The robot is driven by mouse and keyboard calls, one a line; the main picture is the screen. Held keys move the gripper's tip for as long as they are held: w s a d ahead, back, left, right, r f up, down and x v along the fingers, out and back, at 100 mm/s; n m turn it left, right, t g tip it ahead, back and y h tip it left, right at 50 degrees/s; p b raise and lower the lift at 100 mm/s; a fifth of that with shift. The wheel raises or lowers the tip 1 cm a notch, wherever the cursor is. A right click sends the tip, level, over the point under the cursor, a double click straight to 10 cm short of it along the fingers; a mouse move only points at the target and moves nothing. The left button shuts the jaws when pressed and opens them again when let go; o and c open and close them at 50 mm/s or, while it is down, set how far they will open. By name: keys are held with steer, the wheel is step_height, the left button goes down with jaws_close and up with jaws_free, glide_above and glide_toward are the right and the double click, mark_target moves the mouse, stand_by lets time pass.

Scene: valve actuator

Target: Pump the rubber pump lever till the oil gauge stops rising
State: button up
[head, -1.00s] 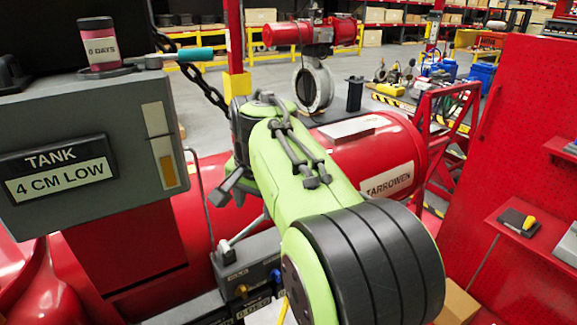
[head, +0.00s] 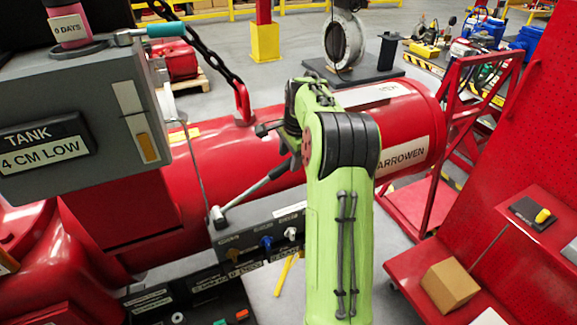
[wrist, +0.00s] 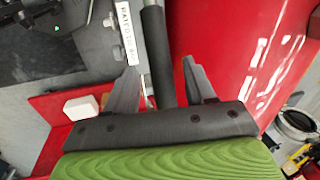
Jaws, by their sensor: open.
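The pump lever (head: 254,188) is a metal rod with a black rubber grip, rising to the right from its pivot on the grey valve panel. In the wrist view the black grip (wrist: 155,45) runs between the two dark fingers of my gripper (wrist: 159,68). The fingers are open, with visible gaps on both sides of the grip. In the head view my gripper (head: 272,132) is beside the upper end of the lever, partly hidden by my green arm. The gauge (head: 142,138) on the grey box is a pale upright window with an amber strip in it.
A sign (head: 45,145) reads "TANK 4 CM LOW". A red cylinder (head: 402,110) lies behind the lever. Coloured knobs (head: 266,243) sit on the panel below it. A red cart (head: 540,245) with a cardboard box (head: 450,284) stands at right.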

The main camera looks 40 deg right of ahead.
mark_target(289, 161)
steer(key=x, duration=0.4)
steer(key=shift+f, duration=0.1)
jaws_close()
